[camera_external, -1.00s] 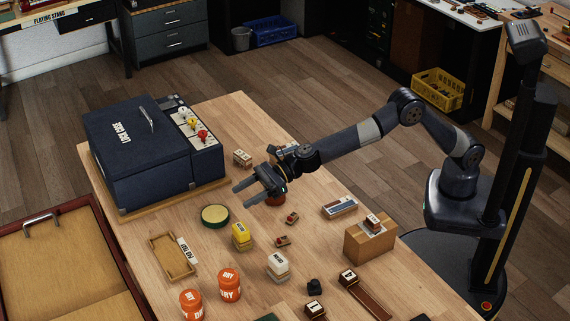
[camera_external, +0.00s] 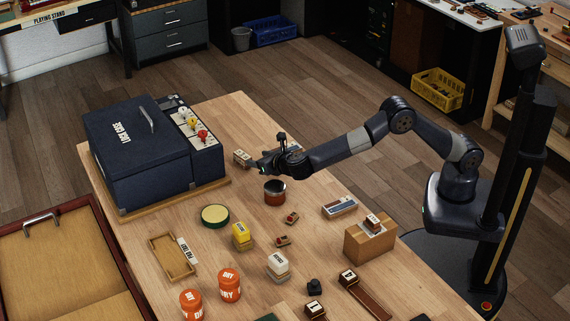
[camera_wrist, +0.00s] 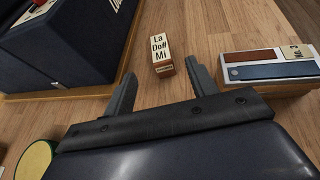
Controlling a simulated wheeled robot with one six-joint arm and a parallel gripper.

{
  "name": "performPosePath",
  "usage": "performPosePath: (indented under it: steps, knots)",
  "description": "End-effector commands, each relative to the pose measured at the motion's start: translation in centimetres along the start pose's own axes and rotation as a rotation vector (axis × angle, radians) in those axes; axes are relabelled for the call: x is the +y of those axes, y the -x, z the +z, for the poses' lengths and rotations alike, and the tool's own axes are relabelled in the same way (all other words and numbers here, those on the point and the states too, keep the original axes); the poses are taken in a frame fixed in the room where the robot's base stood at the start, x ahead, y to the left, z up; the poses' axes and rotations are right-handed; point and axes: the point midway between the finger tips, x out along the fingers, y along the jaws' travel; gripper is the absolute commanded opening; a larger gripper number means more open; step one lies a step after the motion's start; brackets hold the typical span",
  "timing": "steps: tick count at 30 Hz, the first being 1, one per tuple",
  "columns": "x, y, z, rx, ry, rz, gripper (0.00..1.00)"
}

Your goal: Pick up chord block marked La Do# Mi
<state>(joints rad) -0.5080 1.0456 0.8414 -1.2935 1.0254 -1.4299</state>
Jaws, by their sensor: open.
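The chord block marked La Do# Mi (camera_wrist: 163,55) stands on the wooden table in the wrist view, with its lettered face toward the camera. It is a small cream block with a reddish-brown lower part. In the external view the block (camera_external: 242,158) sits just right of the dark blue case. My gripper (camera_wrist: 163,78) is open and empty, and the block shows beyond and between its two fingertips. In the external view my gripper (camera_external: 262,166) is close to the block on its right side. I cannot tell whether a finger touches it.
The dark blue case (camera_external: 130,150) with colored knobs stands left of the block. A red-brown cup (camera_external: 275,193) stands in front of my gripper. A blue and white piece on a wooden base (camera_wrist: 270,68) lies to the right in the wrist view. Several small blocks and jars stand nearer the front.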

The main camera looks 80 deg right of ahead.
Motion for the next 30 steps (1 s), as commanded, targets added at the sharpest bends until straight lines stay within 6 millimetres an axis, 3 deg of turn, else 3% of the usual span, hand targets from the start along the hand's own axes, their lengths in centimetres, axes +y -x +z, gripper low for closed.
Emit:
performPosePath:
  steps: [9, 14, 24, 30]
  knots:
    - [0.0, -4.7, -0.1, -0.001, -0.002, 0.000, 0.55]
    - [0.0, -5.8, -0.1, -0.001, -0.001, 0.001, 0.55]
    - [0.1, -9.9, -0.3, -0.001, -0.001, 0.001, 0.55]
    - [0.0, -10.6, -0.2, -0.001, -0.001, 0.002, 0.55]
